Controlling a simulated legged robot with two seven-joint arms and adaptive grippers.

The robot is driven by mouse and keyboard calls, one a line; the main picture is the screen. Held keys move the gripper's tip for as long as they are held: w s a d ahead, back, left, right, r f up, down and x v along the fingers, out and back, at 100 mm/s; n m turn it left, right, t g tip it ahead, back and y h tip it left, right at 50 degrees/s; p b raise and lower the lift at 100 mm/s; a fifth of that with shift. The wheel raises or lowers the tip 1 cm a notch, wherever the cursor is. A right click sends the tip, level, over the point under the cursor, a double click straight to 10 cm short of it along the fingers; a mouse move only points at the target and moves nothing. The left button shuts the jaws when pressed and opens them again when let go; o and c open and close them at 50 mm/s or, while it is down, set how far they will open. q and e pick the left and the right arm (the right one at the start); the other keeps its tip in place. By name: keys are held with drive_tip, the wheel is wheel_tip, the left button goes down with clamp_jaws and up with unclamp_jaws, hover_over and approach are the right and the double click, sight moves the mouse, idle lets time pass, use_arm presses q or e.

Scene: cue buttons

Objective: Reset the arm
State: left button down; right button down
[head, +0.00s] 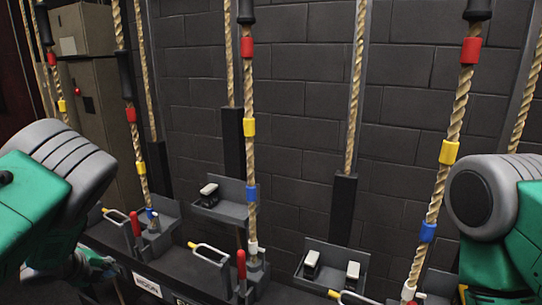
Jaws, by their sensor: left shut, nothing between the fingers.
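My left arm enters from the left edge, with a big grey joint and green links. My left gripper (98,264) shows low at the left, partly hidden behind that arm. It is shut and empty, near the left end of the dark rail and apart from the ropes. My right arm (490,205) is folded at the right edge, and its gripper is out of view.
Ropes with red, yellow and blue bands hang before a dark block wall; the middle rope (249,160) is nearest the centre. Below are grey boxes with white blocks (311,260), red handles (241,265) and yellow-tipped loops. A grey cabinet (90,110) stands back left.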

use_arm(q)
drive_tip(key=s+d+f+n+g+y, duration=0.1)
drive_tip(key=s+d+f+n, duration=0.3)
drive_tip(key=s+f+n, duration=0.6)
drive_tip(key=s+d+f+n+g, duration=0.1)
drive_tip(key=s+d+n, duration=0.3)
drive_tip(key=s, duration=0.6)
drive_tip(key=s+d+n+g, duration=0.3)
drive_tip(key=s+d+n, duration=0.1)
drive_tip(key=s, duration=0.6)
drive_tip(key=s+d+f+n+g, duration=0.1)
drive_tip(key=s+d+n, duration=0.3)
drive_tip(key=s, duration=0.6)
drive_tip(key=shift+f+n+g+b, duration=0.3)
drive_tip(key=shift+f+g, duration=0.05)
drive_tip(key=shift+g, duration=0.45)
